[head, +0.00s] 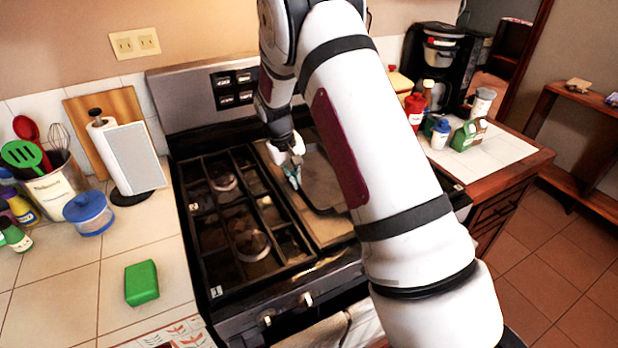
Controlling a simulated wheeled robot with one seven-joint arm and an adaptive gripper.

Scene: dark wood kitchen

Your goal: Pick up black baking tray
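The black baking tray (320,182) looks like a dark grey, flat, rounded shape lying on the right part of the stove top. My arm crosses in front of it and hides its right side. My gripper (293,178) points down at the tray's left edge, over the stove. The fingers are small in the view, and I cannot tell whether they touch the tray or how far apart they are.
The stove (215,285) has black grates on its left half. On the left counter stand a paper towel holder (135,160), a utensil pot (58,190), a blue-lidded container (90,215) and a green sponge (141,282). Bottles and a coffee maker (432,62) stand at right.

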